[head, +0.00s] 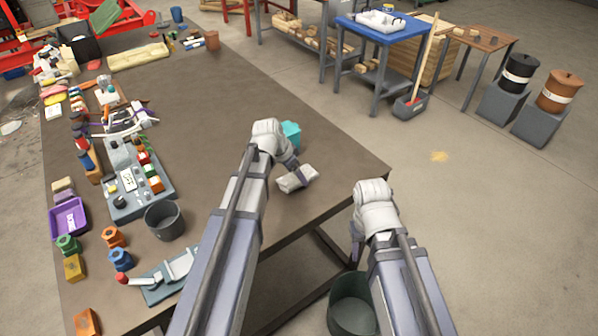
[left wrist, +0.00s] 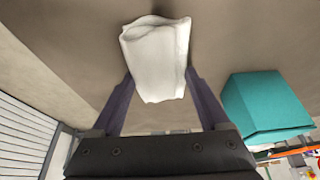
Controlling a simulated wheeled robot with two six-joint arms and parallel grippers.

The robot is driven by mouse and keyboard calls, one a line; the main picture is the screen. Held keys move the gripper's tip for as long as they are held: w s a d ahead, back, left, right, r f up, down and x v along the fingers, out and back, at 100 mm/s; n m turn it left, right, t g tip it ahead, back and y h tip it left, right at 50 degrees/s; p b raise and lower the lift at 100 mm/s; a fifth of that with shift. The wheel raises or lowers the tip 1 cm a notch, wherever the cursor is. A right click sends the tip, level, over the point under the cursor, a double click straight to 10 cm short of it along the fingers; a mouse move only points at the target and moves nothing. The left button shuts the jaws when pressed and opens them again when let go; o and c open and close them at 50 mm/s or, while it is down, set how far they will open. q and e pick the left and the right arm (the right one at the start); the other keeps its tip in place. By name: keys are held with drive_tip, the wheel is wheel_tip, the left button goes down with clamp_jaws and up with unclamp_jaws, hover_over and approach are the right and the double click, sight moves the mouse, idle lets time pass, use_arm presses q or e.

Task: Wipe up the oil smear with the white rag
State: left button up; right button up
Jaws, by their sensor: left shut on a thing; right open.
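The white rag (head: 296,179) is a folded, pale bundle at the right part of the dark table, near its edge. My left gripper (left wrist: 158,78) is shut on the rag (left wrist: 155,50), with a finger on each side of it. I cannot tell whether the rag touches the tabletop. My right gripper (head: 356,243) is open, off the table's right edge and partly hidden by its own wrist. No oil smear shows clearly on the table; the rag and my left arm hide part of it.
A teal box (head: 291,133) stands just behind the rag and beside my left gripper in the left wrist view (left wrist: 262,105). A grey bin (head: 164,221), a purple tray (head: 69,217) and several parts crowd the table's left. The table's middle (head: 215,105) is clear.

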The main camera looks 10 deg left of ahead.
sight(307, 169)
use_arm(q)
drive_tip(key=shift+a, duration=0.2)
drive_tip(key=shift+w+d, duration=0.15)
drive_tip(key=shift+w, duration=0.1)
drive_tip(key=shift+w+d, duration=0.9)
drive_tip(key=shift+w, duration=0.2)
drive_tip(key=shift+w+d+r, duration=0.1)
drive_tip(key=shift+w+d, duration=0.05)
drive_tip(key=shift+d, duration=0.05)
drive_tip(key=shift+w+d, duration=0.1)
drive_tip(key=shift+w+d, duration=1.15)
drive_tip(key=shift+w, duration=0.15)
drive_tip(key=shift+w, duration=0.1)
